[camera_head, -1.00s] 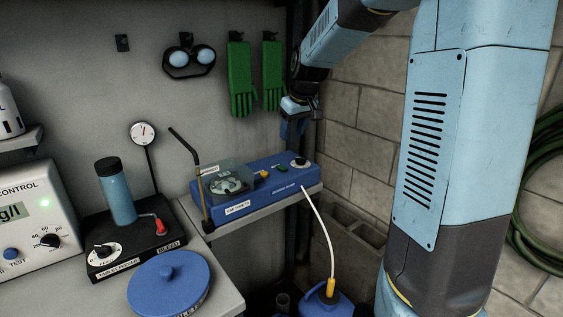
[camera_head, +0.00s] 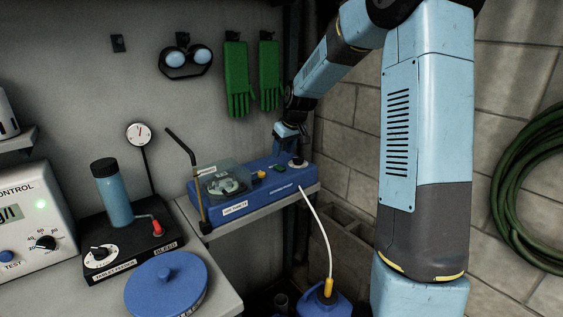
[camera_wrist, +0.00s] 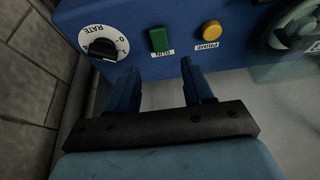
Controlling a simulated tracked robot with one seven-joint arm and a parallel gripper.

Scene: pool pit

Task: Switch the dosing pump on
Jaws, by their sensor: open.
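The blue dosing pump (camera_head: 240,203) sits on a grey shelf, with a clear-covered pump head (camera_head: 222,181) on its left. In the wrist view its panel carries a black rate knob (camera_wrist: 103,48) on a white dial, a green rocker switch labelled RUN (camera_wrist: 159,40) and a round yellow button labelled PRIME (camera_wrist: 211,31). My gripper (camera_wrist: 163,82) is open and empty. Its two fingers point at the panel, one below and left of the green switch, the other below and right of it. In the head view my gripper (camera_head: 288,138) is above the pump's right end. Contact cannot be told.
A white tube runs from the pump to a blue jug (camera_head: 326,303) below. A bent rod (camera_head: 182,147) stands by the pump's left end. A black unit with a blue cylinder (camera_head: 112,195), a blue round lid (camera_head: 166,285) and a control box (camera_head: 36,215) stand at left.

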